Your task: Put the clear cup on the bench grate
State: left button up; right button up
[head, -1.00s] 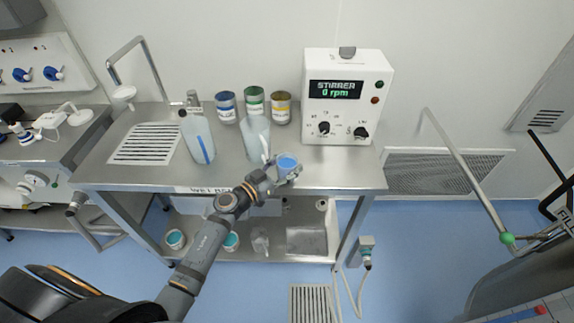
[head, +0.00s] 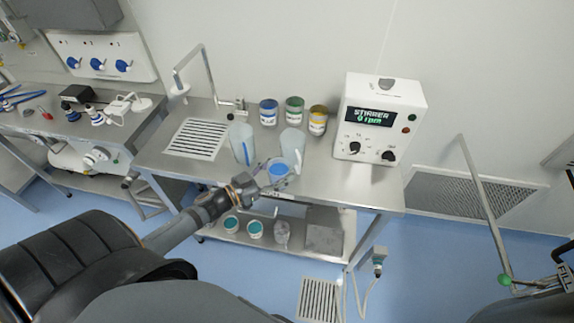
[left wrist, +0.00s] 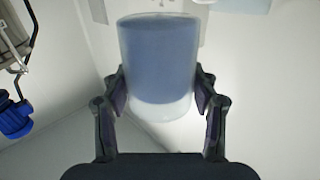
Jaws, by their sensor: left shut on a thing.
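The clear cup (head: 278,170) has blue contents. My left gripper (head: 272,179) is shut on it and holds it near the front edge of the steel bench, in front of the right-hand translucent jug. In the left wrist view the cup (left wrist: 158,65) sits between both fingers (left wrist: 160,95), and its frosted clear wall shows below the blue. The bench grate (head: 197,139) is a slotted panel on the bench's left part, left of the cup and apart from it. Nothing stands on it. My right gripper is not in view.
Two translucent jugs (head: 242,145) (head: 292,143) stand between the grate and stirrer box (head: 379,120). Blue (head: 269,112), green (head: 294,110) and yellow (head: 317,120) cans stand behind. A bent metal pipe (head: 205,75) rises behind the grate. Tubs (head: 254,229) sit on the lower shelf.

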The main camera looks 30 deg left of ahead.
pick_arm(q)
jog(key=shift+s+a, duration=0.1)
jog(key=w+d+f+n+t+y+b, duration=0.1)
jog(key=d+f+n+t+y+b, duration=0.1)
jog(key=d+f+n+y+b, duration=0.3)
notch_tip(320, 180, down, 4)
jog(key=d+y+b, duration=0.1)
jog(key=y+b, duration=0.2)
jog(key=b, duration=0.1)
jog(key=shift+d+f+n+y, duration=0.25)
jog(key=shift+d+n+y, duration=0.1)
jog(key=shift+n+y, duration=0.05)
dwell(0.6)
jog(key=a+r+m+h+p, duration=0.1)
jog(key=a+r+h+p, duration=0.1)
jog(key=r, duration=0.1)
jog(key=a+r+m+g+h+p, duration=0.1)
jog(key=a+r+m+h+p, duration=0.1)
jog(key=h+p, duration=0.1)
jog(key=s+a+r+m+h+p, duration=0.1)
jog(key=a+r+m+h+p, duration=0.1)
jog(key=r+p, duration=0.1)
jog(key=shift+r+h, duration=0.3)
jog(key=shift+r, duration=0.05)
jog(key=shift+a+r+m+g+h+p, duration=0.4)
jog(key=shift+r+g+h+p, duration=0.1)
jog(key=shift+h+p, duration=0.1)
jog(key=shift+d+f, duration=0.1)
